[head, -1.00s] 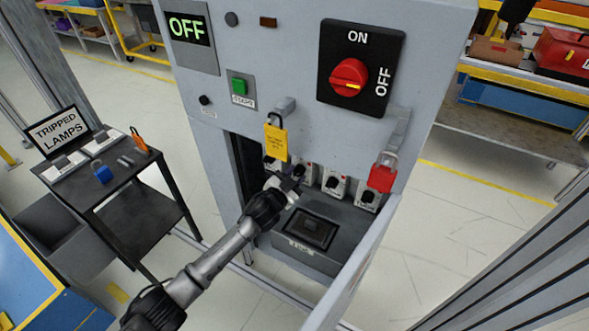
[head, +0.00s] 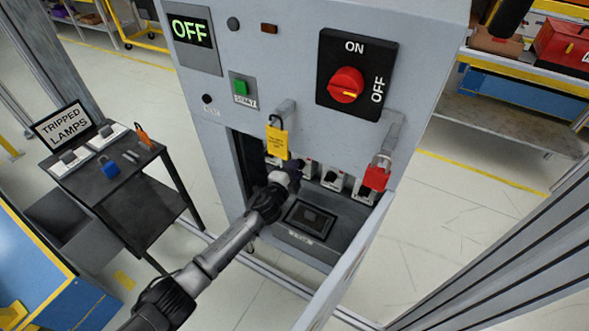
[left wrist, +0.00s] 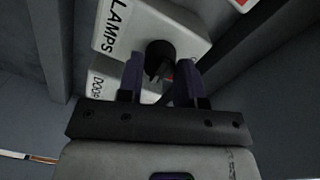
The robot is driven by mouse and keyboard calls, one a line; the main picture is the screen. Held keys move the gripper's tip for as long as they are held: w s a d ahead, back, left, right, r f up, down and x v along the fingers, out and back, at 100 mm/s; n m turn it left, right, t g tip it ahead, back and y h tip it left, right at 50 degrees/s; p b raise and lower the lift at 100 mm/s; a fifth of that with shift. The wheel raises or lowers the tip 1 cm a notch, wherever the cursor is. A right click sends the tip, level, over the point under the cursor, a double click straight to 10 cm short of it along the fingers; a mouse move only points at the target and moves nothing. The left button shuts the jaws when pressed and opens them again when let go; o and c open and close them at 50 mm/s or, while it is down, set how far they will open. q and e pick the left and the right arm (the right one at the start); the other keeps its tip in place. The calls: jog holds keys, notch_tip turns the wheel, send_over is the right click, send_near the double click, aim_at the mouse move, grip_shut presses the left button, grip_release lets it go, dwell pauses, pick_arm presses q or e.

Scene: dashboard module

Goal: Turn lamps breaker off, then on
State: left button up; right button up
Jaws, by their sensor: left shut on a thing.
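The lamps breaker (left wrist: 150,22) is a white block lettered LAMPS in the left wrist view, with a black handle (left wrist: 160,58). My left gripper (left wrist: 161,76) has its two dark fingers on either side of this handle and is shut on it. In the head view, my left gripper (head: 288,174) reaches into the open lower bay of the grey cabinet (head: 300,90), at the row of breakers. It hides the breaker it holds, so the handle's position is unclear. My right gripper is not in view.
Other breakers (head: 334,180) stand to the right. The open door (head: 345,265) bounds the right side. A black cart (head: 120,185) with a TRIPPED LAMPS sign stands left.

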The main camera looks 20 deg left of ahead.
pick_arm(q)
jog(key=shift+m, duration=0.4)
dwell(0.3)
jog(key=o, duration=0.9)
jog(key=s+p, duration=0.1)
jog(key=s, duration=0.3)
jog(key=s+a+p, duration=0.1)
jog(key=s+p, duration=0.1)
jog(key=s, duration=0.3)
jog(key=s+a+p, duration=0.1)
jog(key=s, duration=0.3)
jog(key=shift+s+r, duration=0.3)
